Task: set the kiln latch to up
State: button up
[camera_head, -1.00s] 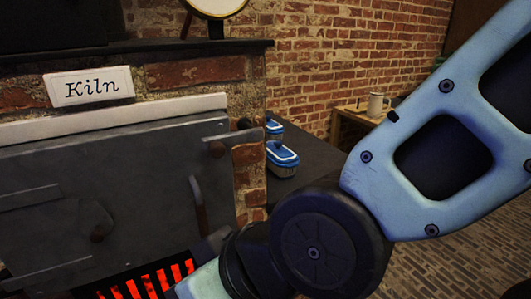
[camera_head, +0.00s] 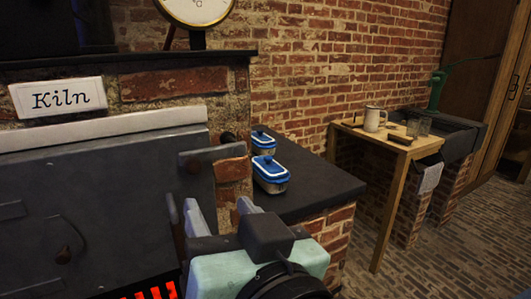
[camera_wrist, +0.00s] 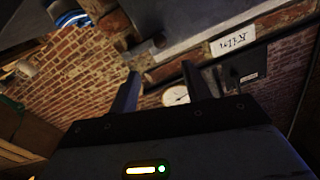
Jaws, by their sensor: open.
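The kiln (camera_head: 110,165) has a dark grey door under a white "Kiln" sign (camera_head: 58,97). The latch (camera_head: 214,154) looks like a grey bar lying about level across the door's upper right edge, against the brick.
Two blue-lidded dishes (camera_head: 270,173) stand on the dark counter (camera_head: 315,186) right of the kiln. A wooden table (camera_head: 395,139) with a mug (camera_head: 373,118) stands farther right. A clock (camera_head: 197,8) is above. Red glowing bars (camera_head: 150,293) show at the kiln's bottom.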

aim_at(196, 167)
jog(key=p+x, duration=0.1)
jog(key=x, duration=1.2)
jog(key=shift+w+a, duration=0.2)
jog(key=shift+a, duration=0.05)
grip_shut()
